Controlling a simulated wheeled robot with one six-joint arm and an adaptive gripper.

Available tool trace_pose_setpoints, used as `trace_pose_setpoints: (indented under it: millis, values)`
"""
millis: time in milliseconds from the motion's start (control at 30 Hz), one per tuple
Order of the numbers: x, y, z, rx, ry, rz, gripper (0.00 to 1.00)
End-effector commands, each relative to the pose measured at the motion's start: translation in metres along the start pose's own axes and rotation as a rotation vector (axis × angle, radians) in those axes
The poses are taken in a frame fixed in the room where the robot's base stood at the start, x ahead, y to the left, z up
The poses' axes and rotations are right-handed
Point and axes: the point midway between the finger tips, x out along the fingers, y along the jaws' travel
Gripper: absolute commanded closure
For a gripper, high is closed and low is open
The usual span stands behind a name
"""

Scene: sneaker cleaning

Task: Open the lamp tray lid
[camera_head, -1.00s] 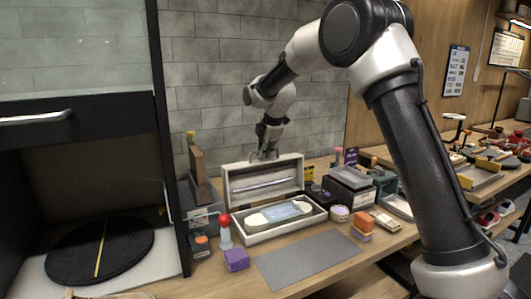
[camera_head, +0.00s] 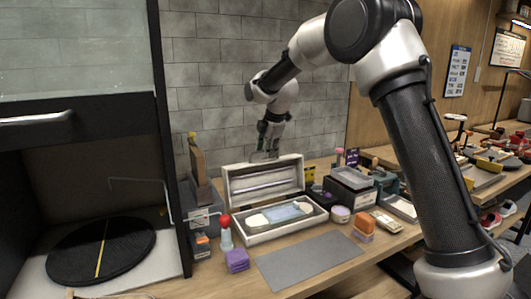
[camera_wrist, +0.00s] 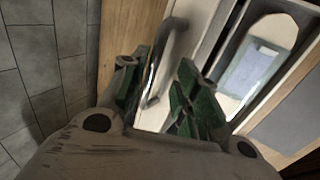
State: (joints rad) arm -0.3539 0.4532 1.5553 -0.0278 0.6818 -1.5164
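The lamp tray (camera_head: 283,231) is a pale box on the workbench, holding a white sole-shaped item with a light blue panel (camera_head: 284,211). Its lid (camera_head: 232,186) stands raised at the back of the tray, its inner side facing the head camera. My gripper (camera_head: 266,153) is just above and behind the lid's top edge, pointing down. In the wrist view my gripper (camera_wrist: 160,92) has its green fingers apart, with the lid's curved metal handle (camera_wrist: 153,98) between or just beyond them. I cannot tell whether a finger touches the handle.
A grey mat (camera_head: 308,262) lies in front of the tray. A red-topped bottle (camera_head: 225,237) and a purple block (camera_head: 237,260) stand to its left. Dark boxes (camera_head: 350,190) stand to its right. A brick wall (camera_head: 225,100) is close behind.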

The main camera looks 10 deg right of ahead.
Motion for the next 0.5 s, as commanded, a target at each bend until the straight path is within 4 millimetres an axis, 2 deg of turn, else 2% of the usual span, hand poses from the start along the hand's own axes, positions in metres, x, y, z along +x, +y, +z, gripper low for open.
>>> trace_pose_setpoints:
  millis: [100, 300, 500]
  values:
    - [-0.028, 0.002, 0.0, 0.0, 0.0, 0.006, 0.69]
    - [-0.072, 0.002, 0.001, 0.0, 0.0, 0.006, 0.69]
    - [-0.099, 0.001, 0.001, -0.001, -0.001, 0.006, 0.69]
